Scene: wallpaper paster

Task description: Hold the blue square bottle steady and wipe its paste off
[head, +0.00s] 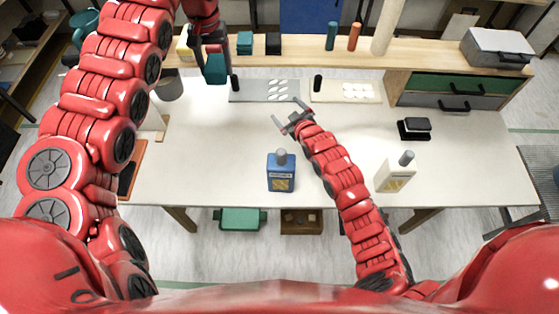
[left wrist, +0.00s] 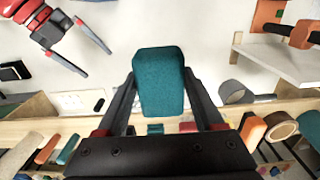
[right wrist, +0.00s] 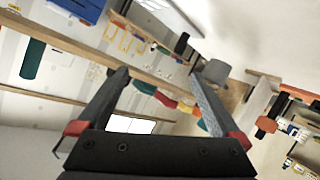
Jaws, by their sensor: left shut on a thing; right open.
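The blue square bottle (head: 281,178) stands upright on the white table near its front edge, with a grey cap and a yellowish label. No paste can be made out on it at this size. My left gripper (head: 215,72) is shut on a teal sponge (left wrist: 160,85), held up near the back left of the table, away from the bottle. My right gripper (head: 285,110) is open and empty above the middle of the table, behind the bottle and not touching it. The right gripper also shows in the left wrist view (left wrist: 95,50).
A cream bottle (head: 394,178) stands at the right front of the table, with a black block-like object (head: 414,129) behind it. Two flat boards lie along the back, below a wooden shelf (head: 430,52). The table between the bottles and boards is mostly clear.

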